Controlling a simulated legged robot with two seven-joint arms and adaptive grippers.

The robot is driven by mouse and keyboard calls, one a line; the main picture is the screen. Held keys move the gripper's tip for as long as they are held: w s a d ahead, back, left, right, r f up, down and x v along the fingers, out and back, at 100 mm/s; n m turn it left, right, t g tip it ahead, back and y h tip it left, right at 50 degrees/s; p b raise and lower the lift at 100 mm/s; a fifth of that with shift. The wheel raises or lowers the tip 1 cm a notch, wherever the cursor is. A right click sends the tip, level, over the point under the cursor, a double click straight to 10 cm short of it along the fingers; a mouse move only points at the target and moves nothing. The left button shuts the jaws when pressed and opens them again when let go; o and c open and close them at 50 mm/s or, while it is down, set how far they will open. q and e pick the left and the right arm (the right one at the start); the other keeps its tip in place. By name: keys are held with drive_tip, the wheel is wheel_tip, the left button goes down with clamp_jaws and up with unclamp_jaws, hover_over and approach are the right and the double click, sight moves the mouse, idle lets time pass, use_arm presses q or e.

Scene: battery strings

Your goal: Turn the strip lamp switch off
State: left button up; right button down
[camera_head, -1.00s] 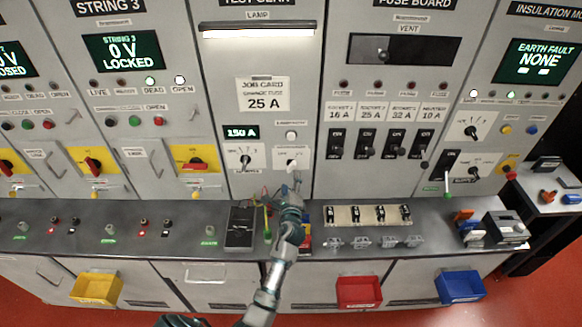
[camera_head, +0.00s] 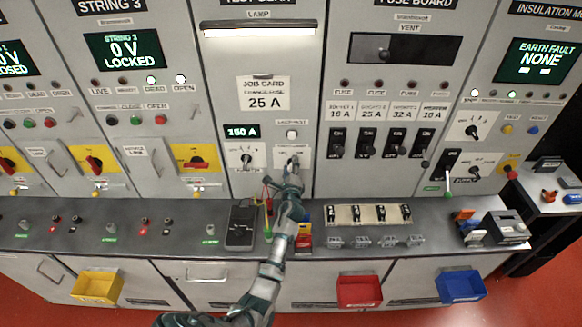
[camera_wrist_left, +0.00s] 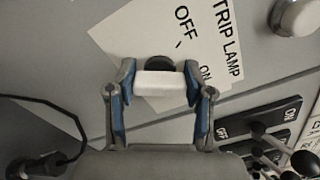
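The strip lamp switch (camera_wrist_left: 160,84) has a white handle on a black base, in front of a white label (camera_wrist_left: 185,35) reading "TRIP LAMP", "OFF" and "ON" in the left wrist view. My left gripper (camera_wrist_left: 160,82) has one finger at each end of the handle, seemingly touching both. In the head view my left gripper (camera_head: 292,168) is at the lower part of the test panel and hides the switch. The strip lamp (camera_head: 259,31) at the top of the panel is lit. My right gripper is not in view.
A round white button (camera_head: 292,134) sits just above the switch. A rotary selector (camera_head: 246,158) is to its left and fuse levers (camera_head: 337,142) to its right. A dark meter (camera_head: 241,227) with leads lies on the bench below, close beside my left arm.

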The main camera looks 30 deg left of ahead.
use_arm(q)
drive_tip(key=shift+f, duration=0.1)
drive_tip(key=shift+c, duration=0.3)
drive_tip(key=shift+n, duration=0.4)
drive_tip(key=n+b, duration=0.2)
drive_tip(key=n, duration=0.1)
drive_tip(key=n+b, duration=0.1)
drive_tip(key=shift+f+n, duration=0.25)
drive_tip(key=shift+n, duration=0.05)
drive_tip(key=n+b, duration=0.2)
drive_tip(key=n, duration=0.2)
drive_tip(key=shift+f, duration=0.2)
drive_tip(key=shift+n+b, duration=0.4)
drive_tip(key=shift+n, duration=0.9)
drive_tip(key=shift+f, duration=0.15)
drive_tip(key=o, duration=1.2)
drive_tip(key=shift+c, duration=0.2)
drive_tip(key=shift+r, duration=0.25)
drive_tip(key=v, duration=1.2)
